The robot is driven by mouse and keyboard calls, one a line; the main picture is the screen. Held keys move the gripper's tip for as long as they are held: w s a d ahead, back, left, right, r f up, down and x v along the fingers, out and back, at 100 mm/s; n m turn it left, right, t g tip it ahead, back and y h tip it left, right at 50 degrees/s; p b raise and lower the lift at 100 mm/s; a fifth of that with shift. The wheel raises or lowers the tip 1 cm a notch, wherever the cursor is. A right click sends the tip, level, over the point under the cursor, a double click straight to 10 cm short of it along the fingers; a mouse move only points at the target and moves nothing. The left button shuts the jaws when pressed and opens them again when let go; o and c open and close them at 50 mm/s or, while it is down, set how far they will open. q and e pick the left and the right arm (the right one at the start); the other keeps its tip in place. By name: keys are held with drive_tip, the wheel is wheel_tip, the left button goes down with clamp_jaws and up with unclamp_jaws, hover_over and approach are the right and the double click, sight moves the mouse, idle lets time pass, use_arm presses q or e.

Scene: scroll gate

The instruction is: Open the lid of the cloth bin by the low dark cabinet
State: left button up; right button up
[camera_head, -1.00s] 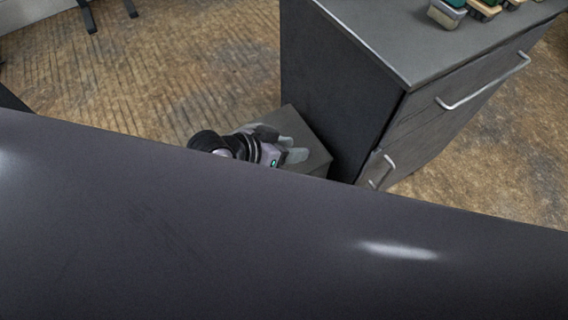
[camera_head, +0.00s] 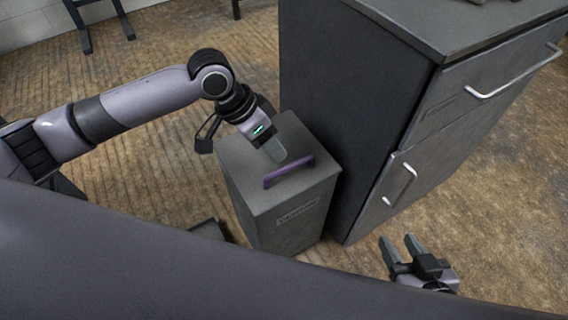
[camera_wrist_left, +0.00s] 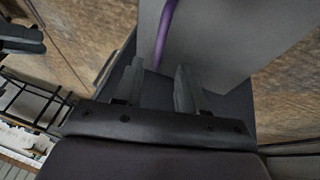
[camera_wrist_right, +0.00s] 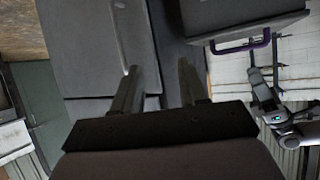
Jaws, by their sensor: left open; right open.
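The cloth bin (camera_head: 290,225) is a grey upright box beside the low dark cabinet (camera_head: 345,100). Its lid (camera_head: 250,165) is shut and bears a purple handle (camera_head: 289,171). The handle also shows in the left wrist view (camera_wrist_left: 164,32) and the right wrist view (camera_wrist_right: 240,46). My left gripper (camera_head: 277,150) is over the lid, just behind the handle, pointing down; in the left wrist view its fingers (camera_wrist_left: 158,82) are apart with nothing between them. My right gripper (camera_head: 402,243) is low over the floor, right of the bin and before the cabinet, open and empty.
The cabinet stands close against the bin's right side, with bar handles (camera_head: 515,72) on its front. Bare wood floor (camera_head: 480,235) lies in front of the cabinet and to the left of the bin. Dark furniture legs (camera_head: 100,25) stand at the back left.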

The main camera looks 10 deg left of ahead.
sight(288, 165)
use_arm(q)
drive_tip(key=b+x, duration=0.2)
drive_tip(key=x, duration=0.3)
drive_tip(key=shift+d+f, duration=0.1)
drive_tip(key=shift+f, duration=0.1)
drive_tip(key=shift+d+f, duration=0.25)
drive_tip(key=shift+f, duration=0.25)
use_arm(e)
drive_tip(key=shift+w+a+f+y, duration=0.1)
drive_tip(key=shift+w+a+y, duration=0.15)
drive_tip(key=shift+a, duration=0.25)
drive_tip(key=shift+w+a+f+y, duration=0.1)
drive_tip(key=shift+w+a+y, duration=0.05)
drive_tip(key=shift+a+y, duration=0.25)
use_arm(q)
clamp_jaws()
